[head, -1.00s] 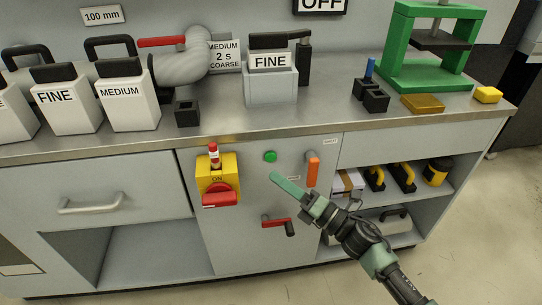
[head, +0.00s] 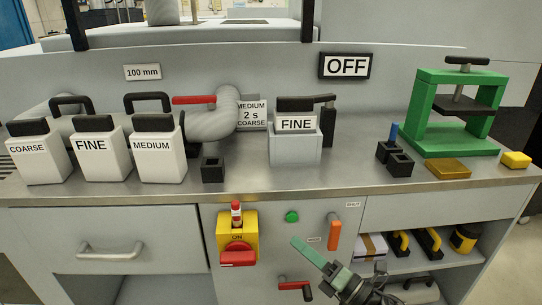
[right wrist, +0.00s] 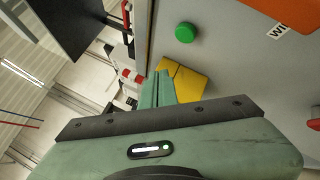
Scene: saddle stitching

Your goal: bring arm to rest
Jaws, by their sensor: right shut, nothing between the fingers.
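My right gripper (head: 308,250) is green and shows at the bottom centre of the head view, in front of the grey cabinet panel. Its fingers are shut together with nothing between them, pointing up and left. In the right wrist view the shut fingers (right wrist: 157,90) point toward the yellow switch box (right wrist: 185,82), and a green button (right wrist: 185,33) is beyond them. The gripper looks apart from the panel's controls. My left gripper is not in view.
The panel carries a yellow ON switch (head: 237,240) with a red handle, a green button (head: 292,217), an orange lever (head: 334,236) and a red crank (head: 294,284). Labelled containers (head: 103,155), a FINE block (head: 295,148) and a green press (head: 415,125) stand on the counter. An OFF sign (head: 345,66) hangs above.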

